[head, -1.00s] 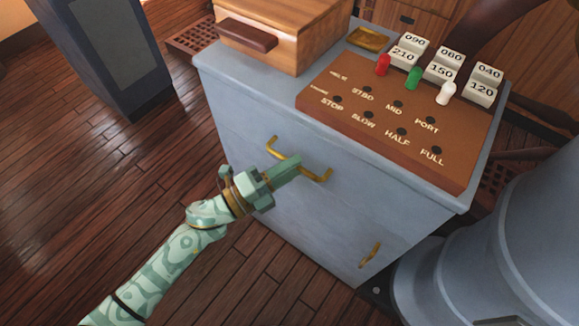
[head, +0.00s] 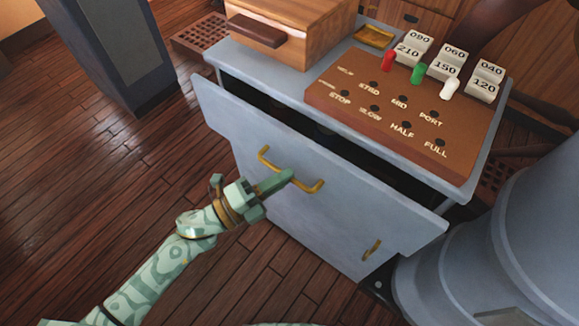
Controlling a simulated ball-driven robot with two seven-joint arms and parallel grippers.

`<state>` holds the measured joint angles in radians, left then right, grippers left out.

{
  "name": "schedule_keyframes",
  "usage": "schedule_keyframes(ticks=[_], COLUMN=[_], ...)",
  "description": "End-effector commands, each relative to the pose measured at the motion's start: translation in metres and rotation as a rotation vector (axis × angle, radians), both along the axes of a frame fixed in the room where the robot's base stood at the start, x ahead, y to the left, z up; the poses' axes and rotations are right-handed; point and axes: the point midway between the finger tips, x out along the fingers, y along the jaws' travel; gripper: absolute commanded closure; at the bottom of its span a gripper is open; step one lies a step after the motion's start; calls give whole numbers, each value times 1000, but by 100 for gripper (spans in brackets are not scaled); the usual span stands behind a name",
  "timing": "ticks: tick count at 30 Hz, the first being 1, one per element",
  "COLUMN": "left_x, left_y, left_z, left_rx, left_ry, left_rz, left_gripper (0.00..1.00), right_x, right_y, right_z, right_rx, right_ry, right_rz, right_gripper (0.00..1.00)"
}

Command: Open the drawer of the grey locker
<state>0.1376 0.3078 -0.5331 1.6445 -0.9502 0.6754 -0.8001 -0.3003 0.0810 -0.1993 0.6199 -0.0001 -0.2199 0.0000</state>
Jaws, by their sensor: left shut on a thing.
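The grey locker (head: 345,228) stands in the middle of the head view. Its top drawer (head: 225,113) is pulled part way out, with a dark gap between the drawer front and the locker top. The drawer has a brass bar handle (head: 312,186). My left gripper (head: 275,182) is shut on this handle near its middle, and the fingers hide part of it. What lies inside the drawer is too dark to tell. My right gripper is not in view.
On the locker top are a wooden box (head: 290,30), a brown board (head: 400,115) with pegs and number blocks, and a small brass tray (head: 374,37). A lower brass handle (head: 371,250) is on the locker front. A grey pedestal (head: 510,245) stands close at right. Floor at left is clear.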

Motion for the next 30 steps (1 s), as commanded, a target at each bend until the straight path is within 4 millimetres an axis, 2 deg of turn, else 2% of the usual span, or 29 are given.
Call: schedule_keyframes(ticks=[9,15,24,30], left_x=[-67,-105,-139,-147], left_y=[48,75,101,107], left_z=[0,-1,-1,-1], left_rx=[5,4,3,4], left_ry=[6,6,4,3], left_rz=[-1,0,-1,0], left_gripper=[100,100,100,100], right_x=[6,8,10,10], right_y=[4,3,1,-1], right_z=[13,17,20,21], right_rx=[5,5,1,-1], right_ry=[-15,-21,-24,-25], right_rz=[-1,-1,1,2], right_gripper=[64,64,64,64])
